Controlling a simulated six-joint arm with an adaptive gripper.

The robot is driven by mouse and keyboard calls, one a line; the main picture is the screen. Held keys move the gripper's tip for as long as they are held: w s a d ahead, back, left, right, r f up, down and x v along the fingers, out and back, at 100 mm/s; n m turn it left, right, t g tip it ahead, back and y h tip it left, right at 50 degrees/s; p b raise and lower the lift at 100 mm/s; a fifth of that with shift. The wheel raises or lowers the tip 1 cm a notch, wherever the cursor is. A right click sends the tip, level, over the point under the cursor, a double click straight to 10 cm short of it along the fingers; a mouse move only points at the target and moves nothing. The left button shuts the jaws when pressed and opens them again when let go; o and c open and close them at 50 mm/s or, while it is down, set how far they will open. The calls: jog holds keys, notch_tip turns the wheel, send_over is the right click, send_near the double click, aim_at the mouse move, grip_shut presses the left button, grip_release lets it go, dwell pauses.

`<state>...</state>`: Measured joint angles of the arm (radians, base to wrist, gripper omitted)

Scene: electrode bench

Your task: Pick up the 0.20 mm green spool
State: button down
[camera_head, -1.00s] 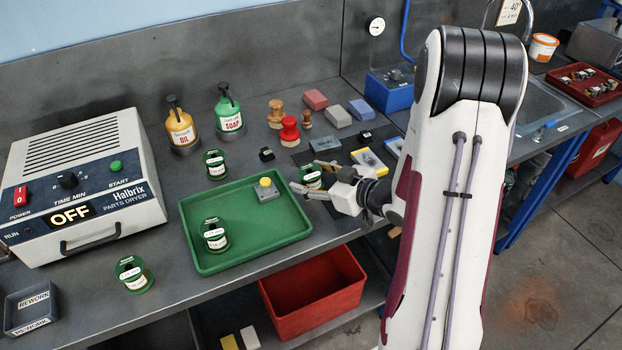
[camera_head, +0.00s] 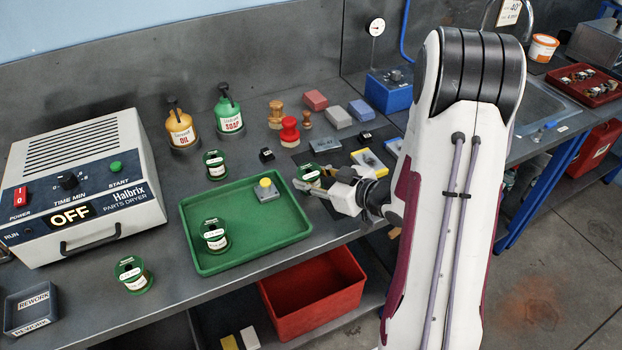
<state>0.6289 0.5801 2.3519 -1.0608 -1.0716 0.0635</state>
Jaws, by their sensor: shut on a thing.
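My gripper (camera_head: 309,182) is shut on a green spool (camera_head: 309,172) with a white label, to the right of the green tray. The fingers and the gripper body hide part of this spool; whether it is clear of the bench is hard to tell. Similar green spools stand elsewhere: one behind the tray (camera_head: 215,165), one inside the tray (camera_head: 213,235), and one at the front left of the bench (camera_head: 134,275). Their size print is too small to read.
The green tray (camera_head: 200,262) also holds a grey block with a yellow button (camera_head: 266,189). The oil bottle (camera_head: 180,128), soap bottle (camera_head: 229,110) and red stamp (camera_head: 289,130) stand behind. The parts dryer (camera_head: 85,170) fills the left. A red bin (camera_head: 313,290) sits below the bench edge.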

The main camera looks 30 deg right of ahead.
aim_at(311, 171)
jog(key=shift+r, duration=0.25)
jog(key=shift+r, duration=4.8)
